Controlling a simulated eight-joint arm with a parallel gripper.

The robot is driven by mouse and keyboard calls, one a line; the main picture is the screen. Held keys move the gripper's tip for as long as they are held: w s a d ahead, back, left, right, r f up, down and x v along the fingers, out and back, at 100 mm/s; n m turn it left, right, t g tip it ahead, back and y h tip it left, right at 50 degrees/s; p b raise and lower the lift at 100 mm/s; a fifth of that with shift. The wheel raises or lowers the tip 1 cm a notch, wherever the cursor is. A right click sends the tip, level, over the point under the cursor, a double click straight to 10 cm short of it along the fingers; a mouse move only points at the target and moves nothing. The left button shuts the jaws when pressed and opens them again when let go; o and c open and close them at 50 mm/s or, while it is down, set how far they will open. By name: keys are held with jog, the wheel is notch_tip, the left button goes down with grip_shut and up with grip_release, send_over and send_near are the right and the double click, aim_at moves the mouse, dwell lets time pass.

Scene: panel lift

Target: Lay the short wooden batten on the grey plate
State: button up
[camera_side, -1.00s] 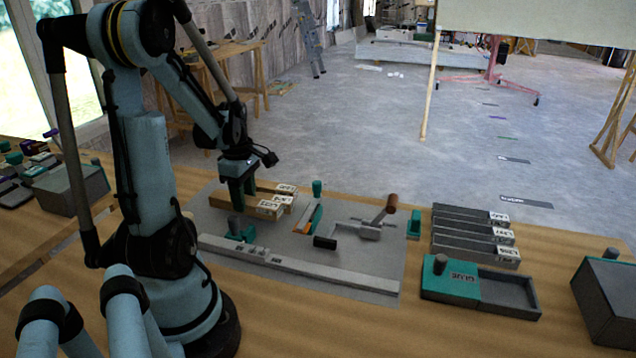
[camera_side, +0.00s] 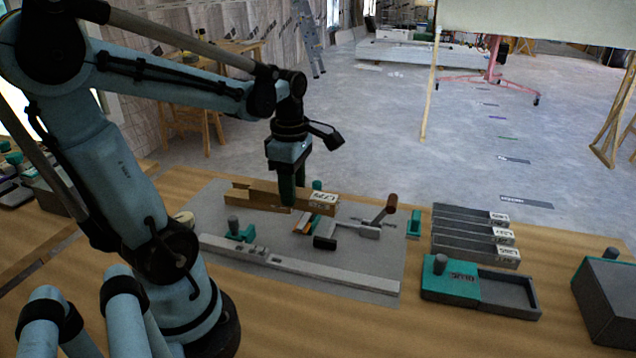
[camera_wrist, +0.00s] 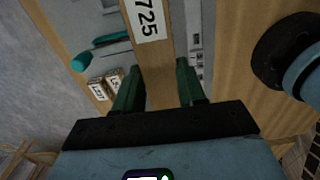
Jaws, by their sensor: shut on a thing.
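My gripper (camera_side: 291,200) points down and is shut on a wooden batten (camera_side: 265,194) with a white label at its right end. The wrist view shows this batten (camera_wrist: 156,65) between the green fingers (camera_wrist: 158,84), its label reading about 725. The grey plate (camera_side: 378,262) lies flat on the bench under the tools. The held batten is over its back left part; I cannot tell how far above it. Two other labelled ends (camera_wrist: 106,84) show at left in the wrist view. Those battens are mostly hidden in the side view.
A long pale bar (camera_side: 310,271) lies along the plate's front. A crank clamp (camera_side: 362,228) and a green-handled tool (camera_side: 238,232) stand on the plate. Several dark labelled bars (camera_side: 470,232) and a green and grey tray (camera_side: 508,292) are to the right.

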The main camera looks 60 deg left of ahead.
jog(key=w+d, duration=0.2)
jog(key=d, duration=1.8)
jog(key=w+a+f, duration=0.1)
jog(key=a+f, duration=0.1)
jog(key=a, duration=0.1)
jog(key=w+a+f, duration=0.2)
jog(key=a, duration=0.1)
jog(key=w+a+f, duration=0.1)
jog(key=a+f, duration=0.1)
jog(key=a, duration=0.1)
jog(key=shift+w+a+f, duration=0.2)
jog(key=shift+w+a, duration=0.2)
jog(key=shift+f, duration=2.05)
jog(key=shift+f, duration=0.15)
jog(key=o, duration=1.1)
